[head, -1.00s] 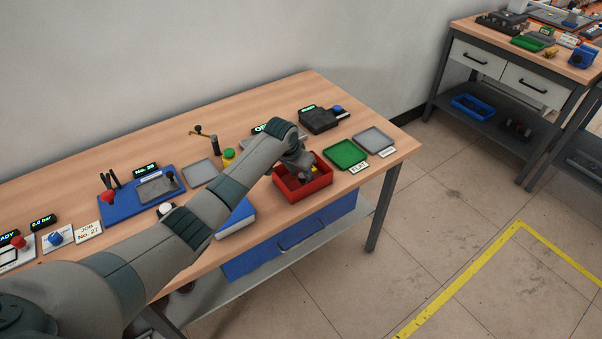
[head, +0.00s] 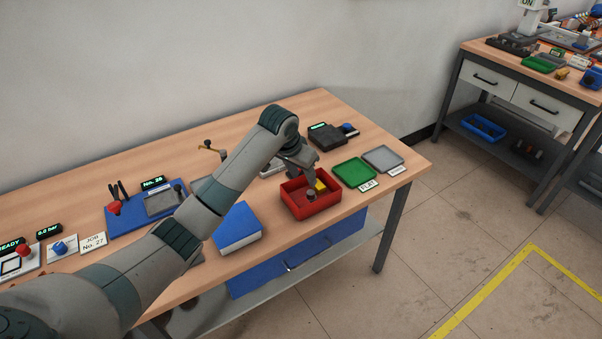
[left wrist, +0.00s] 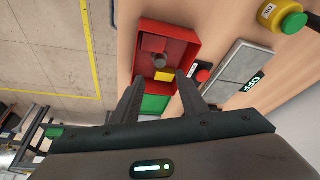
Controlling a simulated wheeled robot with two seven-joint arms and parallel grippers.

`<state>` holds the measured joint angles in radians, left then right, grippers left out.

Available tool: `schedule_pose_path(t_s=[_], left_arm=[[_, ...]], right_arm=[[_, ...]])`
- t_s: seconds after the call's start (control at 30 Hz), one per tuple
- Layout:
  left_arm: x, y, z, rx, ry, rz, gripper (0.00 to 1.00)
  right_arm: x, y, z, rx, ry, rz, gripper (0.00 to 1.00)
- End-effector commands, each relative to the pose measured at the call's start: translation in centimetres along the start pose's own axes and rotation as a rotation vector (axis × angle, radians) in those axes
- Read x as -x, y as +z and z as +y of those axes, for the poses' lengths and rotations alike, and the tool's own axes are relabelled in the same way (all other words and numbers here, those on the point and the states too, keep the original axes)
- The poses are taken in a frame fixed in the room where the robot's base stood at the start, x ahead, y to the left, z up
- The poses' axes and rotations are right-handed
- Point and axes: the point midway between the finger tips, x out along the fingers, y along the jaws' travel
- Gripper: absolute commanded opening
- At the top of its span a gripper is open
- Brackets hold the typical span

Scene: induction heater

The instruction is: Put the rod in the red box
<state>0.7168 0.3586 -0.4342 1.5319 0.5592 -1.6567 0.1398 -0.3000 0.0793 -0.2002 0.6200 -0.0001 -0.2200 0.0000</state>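The red box (head: 327,205) stands near the front edge of the bench; it also shows in the left wrist view (left wrist: 194,45). A grey, round-ended piece that looks like the rod (head: 311,194) is inside it, and its end shows in the left wrist view (left wrist: 158,60). I cannot tell whether it stands or leans. A yellow piece (head: 320,186) lies beside it in the box. My left gripper (left wrist: 161,78) is above the box, fingers apart with nothing held between them. My right gripper is not in view.
A green tray (head: 355,172) and a grey tray (head: 383,158) lie right of the box. A dark device (head: 327,137) stands behind it. A blue-and-white block (head: 238,228) is to the left, near my arm. Floor in front of the bench is clear.

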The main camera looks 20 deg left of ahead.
Motion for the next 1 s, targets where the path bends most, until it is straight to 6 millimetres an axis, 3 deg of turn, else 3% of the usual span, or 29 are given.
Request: schedule_pose_path(t_s=[0.27,1.0], left_arm=[[1.9,0.0,0.0,-0.001,-0.001,0.0,0.4],[1.9,0.0,0.0,-0.001,-0.001,0.0,0.4]], right_arm=[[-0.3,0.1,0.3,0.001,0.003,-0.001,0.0],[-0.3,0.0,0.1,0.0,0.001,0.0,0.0]])
